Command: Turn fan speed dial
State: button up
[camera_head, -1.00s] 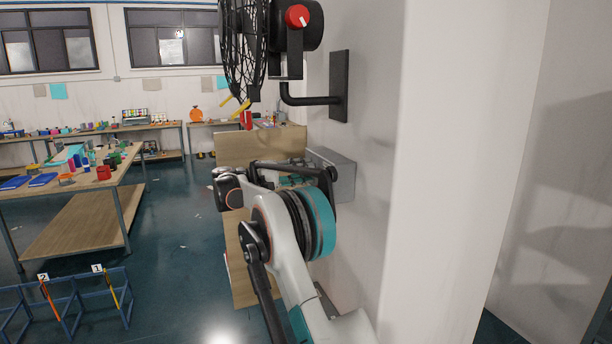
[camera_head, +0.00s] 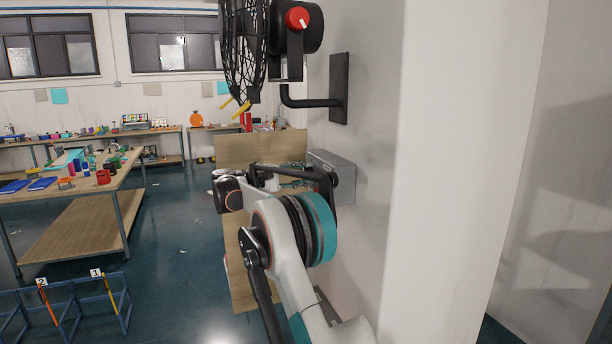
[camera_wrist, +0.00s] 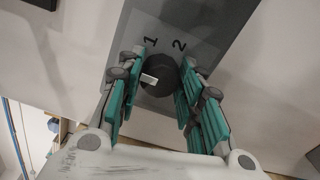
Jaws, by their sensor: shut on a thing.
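The dial (camera_wrist: 160,74) is a round black knob with a white pointer mark. It sits on a grey control box (camera_wrist: 207,28) marked "1" and "2" in the wrist view. The pointer mark is at the knob's lower left, away from both numbers. My gripper (camera_wrist: 163,66) has its teal-padded fingers on either side of the knob and is shut on it. In the head view the grey box (camera_head: 345,180) is on the wall below a black fan (camera_head: 243,50); my arm is in front of it and the dial cannot be made out.
The fan has a red knob (camera_head: 297,18) on its motor housing and hangs from a black wall bracket (camera_head: 339,90). A pale wall pillar (camera_head: 450,170) stands right of my arm. Workbenches with small items (camera_head: 85,185) and blue hurdles (camera_head: 75,300) are at left, with clear floor between.

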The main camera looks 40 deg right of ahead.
jog(key=o, duration=1.1)
jog(key=shift+s+r, duration=0.15)
jog(key=shift+c, duration=0.2)
jog(key=v, duration=1.2)
